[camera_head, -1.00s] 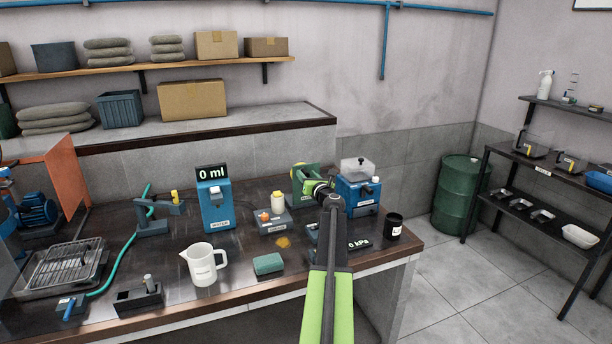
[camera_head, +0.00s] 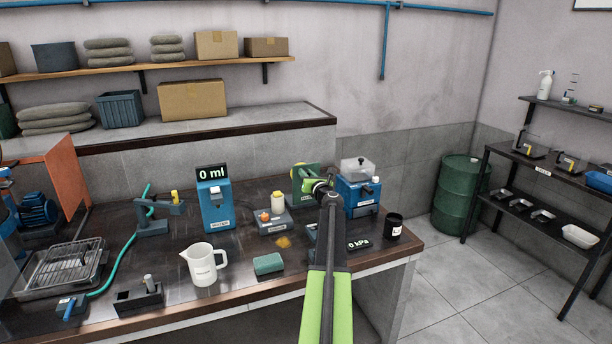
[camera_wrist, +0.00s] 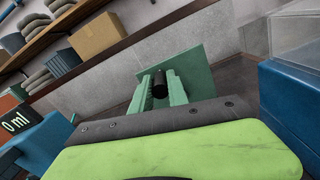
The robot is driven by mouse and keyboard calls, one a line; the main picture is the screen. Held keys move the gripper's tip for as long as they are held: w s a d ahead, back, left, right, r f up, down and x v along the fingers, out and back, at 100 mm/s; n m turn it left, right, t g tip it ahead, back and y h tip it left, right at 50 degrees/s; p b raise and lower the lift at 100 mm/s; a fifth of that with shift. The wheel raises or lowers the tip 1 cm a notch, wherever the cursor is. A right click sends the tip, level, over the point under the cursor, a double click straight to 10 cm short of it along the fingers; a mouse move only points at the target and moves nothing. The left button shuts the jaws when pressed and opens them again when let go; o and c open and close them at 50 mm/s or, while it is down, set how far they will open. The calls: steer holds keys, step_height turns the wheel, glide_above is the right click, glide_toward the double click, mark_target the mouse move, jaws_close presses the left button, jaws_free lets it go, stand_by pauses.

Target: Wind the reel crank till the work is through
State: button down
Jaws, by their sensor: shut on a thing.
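The reel (camera_head: 303,184) stands near the back right of the bench, a green upright plate with a yellow-green part at its upper left. In the wrist view its green plate (camera_wrist: 190,68) fills the space ahead of my gripper. My gripper (camera_head: 312,185) reaches the reel's front and partly covers it. In the wrist view my gripper (camera_wrist: 160,90) is shut on the black crank handle (camera_wrist: 160,77), which sits between the two green fingers. The rest of the crank is hidden.
A blue machine with a clear box (camera_head: 358,185) stands close to the right of the reel. An orange-topped unit (camera_head: 272,219), a water dispenser (camera_head: 214,203) and a white jug (camera_head: 203,263) stand to the left. A black cup (camera_head: 393,225) is near the right edge.

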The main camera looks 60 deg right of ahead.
steer(key=shift+s+d+r+m, duration=0.1)
steer(key=shift+s+d+m, duration=0.1)
steer(key=shift+m, duration=0.35)
steer(key=shift+s+d+m, duration=0.1)
steer(key=shift+d+m, duration=0.1)
steer(key=shift+m, duration=0.35)
steer(key=c, duration=1.3)
jaws_free()
steer(key=v, duration=1.7)
steer(key=shift+s+a, duration=0.15)
